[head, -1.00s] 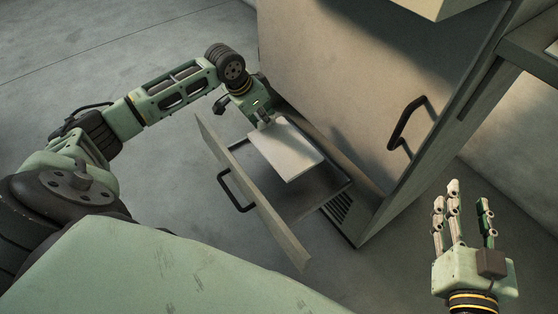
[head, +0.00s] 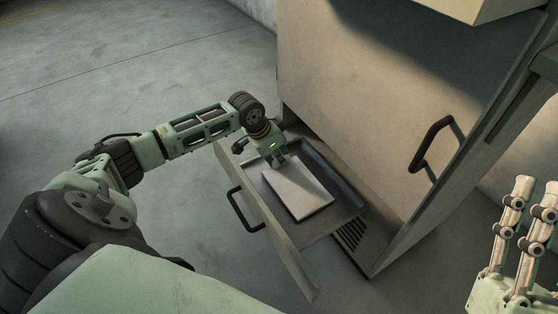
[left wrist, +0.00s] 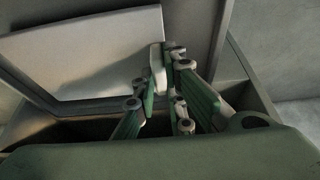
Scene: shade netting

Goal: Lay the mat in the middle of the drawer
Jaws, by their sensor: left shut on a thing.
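The pale, flat rectangular mat (head: 300,191) is inside the pulled-out drawer (head: 336,222), with dark drawer floor showing around it. My left gripper (head: 281,161) is shut on the mat's far edge. In the left wrist view the mat (left wrist: 90,50) spreads to the upper left, and the gripper's fingertips (left wrist: 165,65) are at its edge. I cannot tell whether the mat touches the drawer floor. My right gripper (head: 522,225) is at the lower right, apart from the drawer, with its fingers extended and spread; it holds nothing visible and is partly cut off by the picture edge.
The drawer front has a dark handle (head: 243,210). The cabinet (head: 370,110) rises behind the drawer, with another dark handle (head: 432,145) on its door. Concrete floor (head: 120,70) lies open to the left.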

